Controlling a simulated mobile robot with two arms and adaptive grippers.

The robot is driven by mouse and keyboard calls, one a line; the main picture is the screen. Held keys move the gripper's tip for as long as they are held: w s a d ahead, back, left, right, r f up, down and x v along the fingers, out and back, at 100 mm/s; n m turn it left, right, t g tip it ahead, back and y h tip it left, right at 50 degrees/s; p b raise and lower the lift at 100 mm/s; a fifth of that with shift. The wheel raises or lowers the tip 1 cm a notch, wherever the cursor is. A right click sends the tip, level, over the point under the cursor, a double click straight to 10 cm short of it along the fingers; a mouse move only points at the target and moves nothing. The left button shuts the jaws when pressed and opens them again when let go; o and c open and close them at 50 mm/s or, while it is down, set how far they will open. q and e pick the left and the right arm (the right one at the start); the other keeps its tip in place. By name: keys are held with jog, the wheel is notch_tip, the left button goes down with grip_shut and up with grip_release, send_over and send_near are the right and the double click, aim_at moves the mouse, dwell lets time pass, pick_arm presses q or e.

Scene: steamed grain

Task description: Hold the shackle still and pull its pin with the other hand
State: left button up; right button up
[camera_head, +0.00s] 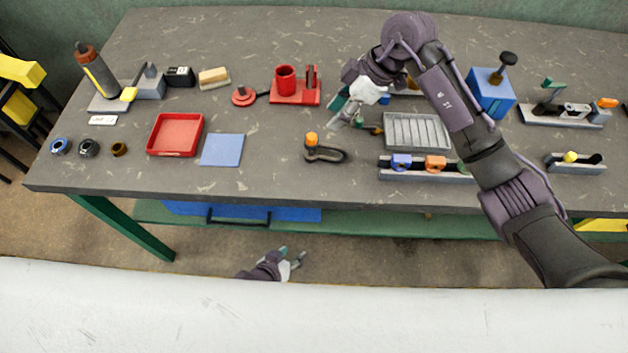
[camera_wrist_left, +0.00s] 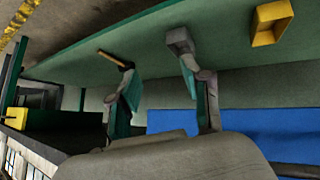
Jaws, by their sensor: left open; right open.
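The shackle (camera_head: 330,154) is a dark bow lying on the grey workbench near its front edge, with an orange-headed pin (camera_head: 311,139) at its left end. My right gripper (camera_head: 343,114) hangs over the bench just behind and right of the shackle, open and apart from it. My left gripper (camera_head: 292,258) is low, in front of the bench and below its top. It is open with nothing between the fingers, which also show in the left wrist view (camera_wrist_left: 158,85). The shackle is not visible in the left wrist view.
A blue mat (camera_head: 222,150) and a red tray (camera_head: 175,135) lie left of the shackle. A rail with coloured blocks (camera_head: 425,174) and a grey ribbed tray (camera_head: 416,131) stand right. A red fixture (camera_head: 295,97) is behind. The bench's front edge lies between my left gripper and the shackle.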

pick_arm(q)
jog(key=w+d+r+t+h, duration=0.15)
jog(key=d+r, duration=0.35)
jog(key=r, duration=0.6)
jog(key=w+d+r+t+h, duration=0.1)
jog(key=w+d+r+h, duration=0.15)
jog(key=d+r, duration=0.6)
jog(key=t+y, duration=0.1)
jog(key=t, duration=0.1)
send_near(344, 153)
jog(key=s+a, duration=0.1)
jog(key=s, duration=0.1)
jog(key=shift+w+a+n+y, duration=0.1)
jog(key=shift+a+n+y, duration=0.05)
jog(key=shift+n+y, duration=0.2)
jog(key=x, duration=1.3)
